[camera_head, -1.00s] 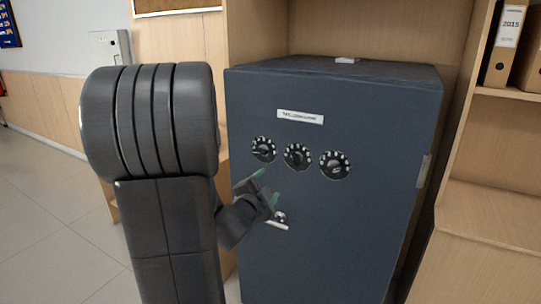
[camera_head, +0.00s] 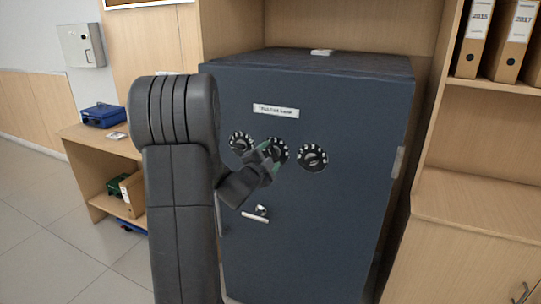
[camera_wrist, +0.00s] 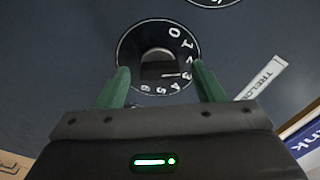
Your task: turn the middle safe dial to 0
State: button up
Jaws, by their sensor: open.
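The middle safe dial (camera_head: 279,149) is a black disc with white digits on the front of a dark blue-grey safe (camera_head: 330,225). My gripper (camera_head: 270,157) is in front of it and partly hides it in the head view. I see no clear finger contact with the knob. The digit 0 shows at the dial's upper right in the wrist view.
The left dial (camera_head: 241,141) and right dial (camera_head: 312,157) sit close on either side. A white label (camera_head: 276,110) is above them and a metal handle (camera_head: 256,216) below. Wooden shelving (camera_head: 480,200) stands at the right.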

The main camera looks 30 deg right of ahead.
jog(key=shift+w+d, duration=0.3)
jog(key=shift+d, duration=0.05)
jog(key=c, duration=1)
jog(key=shift+n, duration=0.3)
jog(key=n+p, duration=0.1)
jog(key=n, duration=0.4)
jog(key=n+p, duration=0.2)
jog(key=n, duration=0.4)
jog(key=shift+f, duration=0.1)
jog(key=shift+n, duration=0.3)
